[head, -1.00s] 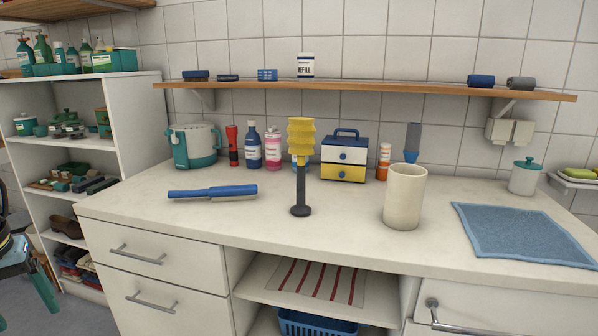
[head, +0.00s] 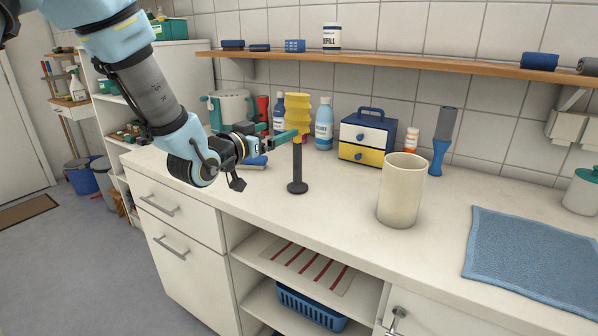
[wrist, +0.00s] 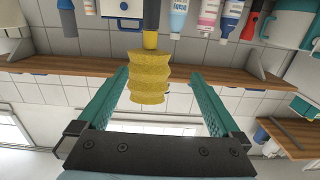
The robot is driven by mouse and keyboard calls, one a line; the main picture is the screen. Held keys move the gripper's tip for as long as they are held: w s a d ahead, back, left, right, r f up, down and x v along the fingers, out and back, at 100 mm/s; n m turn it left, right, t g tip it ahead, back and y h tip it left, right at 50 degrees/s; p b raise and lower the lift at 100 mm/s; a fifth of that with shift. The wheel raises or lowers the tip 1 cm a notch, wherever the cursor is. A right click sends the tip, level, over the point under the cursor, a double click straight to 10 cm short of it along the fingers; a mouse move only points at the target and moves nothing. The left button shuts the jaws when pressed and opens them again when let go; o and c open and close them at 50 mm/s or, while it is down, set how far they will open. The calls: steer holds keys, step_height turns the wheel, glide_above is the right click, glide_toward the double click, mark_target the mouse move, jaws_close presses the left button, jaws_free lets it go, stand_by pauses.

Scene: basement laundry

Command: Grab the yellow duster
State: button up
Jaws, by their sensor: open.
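The yellow duster (head: 298,115) stands upright on the counter, with a ridged yellow head on a dark handle and a round dark base. My gripper (head: 282,140) is at the duster's left in the head view, level with the lower part of its yellow head. In the wrist view the open teal fingers (wrist: 163,90) point toward the yellow head (wrist: 149,78), which shows between their tips. The picture there is upside down. I see no clear contact between fingers and duster.
A beige cup (head: 401,192) stands to the right of the duster. A blue and yellow drawer box (head: 366,138) and bottles (head: 324,124) stand behind. A blue cloth (head: 535,255) lies at right. A wooden shelf (head: 420,62) runs above. The counter front is mostly clear.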

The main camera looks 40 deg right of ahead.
mark_target(293, 123)
steer(key=d, duration=0.1)
steer(key=d+p, duration=0.1)
steer(key=d, duration=0.3)
steer(key=shift+d+r+p, duration=0.25)
steer(key=shift+r+p, duration=0.15)
steer(key=p+x, duration=0.3)
steer(key=x, duration=0.2)
steer(key=shift+s+f, duration=0.2)
steer(key=shift+w+d+f, duration=0.2)
steer(key=shift+d, duration=0.3)
jaws_close()
